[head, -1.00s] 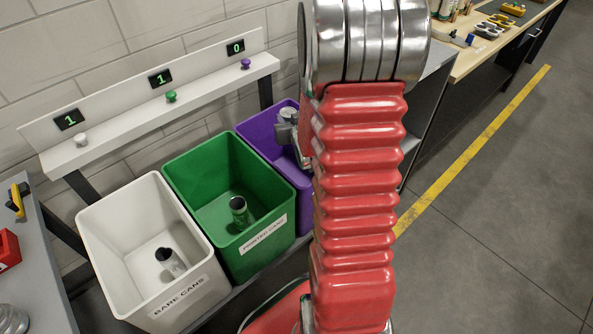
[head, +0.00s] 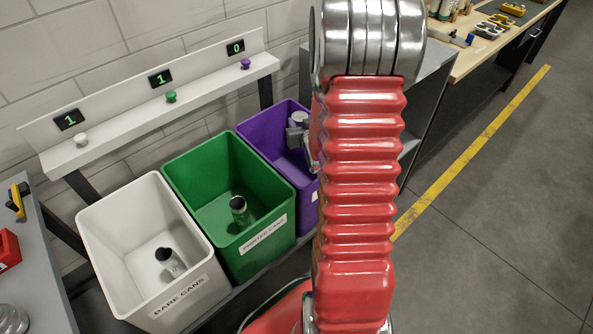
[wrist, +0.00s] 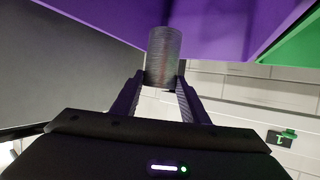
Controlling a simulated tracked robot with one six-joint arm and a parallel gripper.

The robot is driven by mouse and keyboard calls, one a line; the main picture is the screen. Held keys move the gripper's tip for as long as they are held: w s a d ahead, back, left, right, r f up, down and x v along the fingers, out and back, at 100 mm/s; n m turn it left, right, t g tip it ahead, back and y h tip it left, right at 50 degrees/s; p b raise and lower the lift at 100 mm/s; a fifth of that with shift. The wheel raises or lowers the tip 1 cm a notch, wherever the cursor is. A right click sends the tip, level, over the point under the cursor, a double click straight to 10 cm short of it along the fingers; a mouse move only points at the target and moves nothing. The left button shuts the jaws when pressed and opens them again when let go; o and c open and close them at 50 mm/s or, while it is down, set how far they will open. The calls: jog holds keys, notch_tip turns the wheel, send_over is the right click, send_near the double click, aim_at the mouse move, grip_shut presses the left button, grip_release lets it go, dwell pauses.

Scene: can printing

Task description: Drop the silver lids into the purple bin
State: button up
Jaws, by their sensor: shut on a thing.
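My gripper (wrist: 163,84) is shut on a ribbed silver stack of lids (wrist: 164,55), which sticks out beyond the fingertips. In the head view the gripper (head: 297,134) and the silver lids (head: 298,118) show over the opening of the purple bin (head: 268,145). The purple bin's walls (wrist: 205,22) also fill the upper part of the wrist view. My red arm hides the right side of the purple bin and part of the gripper.
A green bin (head: 187,156) and a white bin (head: 100,222) stand to the left, each with a can inside. A white ledge (head: 120,122) with counters and knobs runs behind them; the counter by the purple knob (head: 245,63) reads 0. A grey cabinet (head: 432,85) stands to the right.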

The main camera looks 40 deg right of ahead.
jog(key=shift+f, duration=1.7)
jog(key=o, duration=1.2)
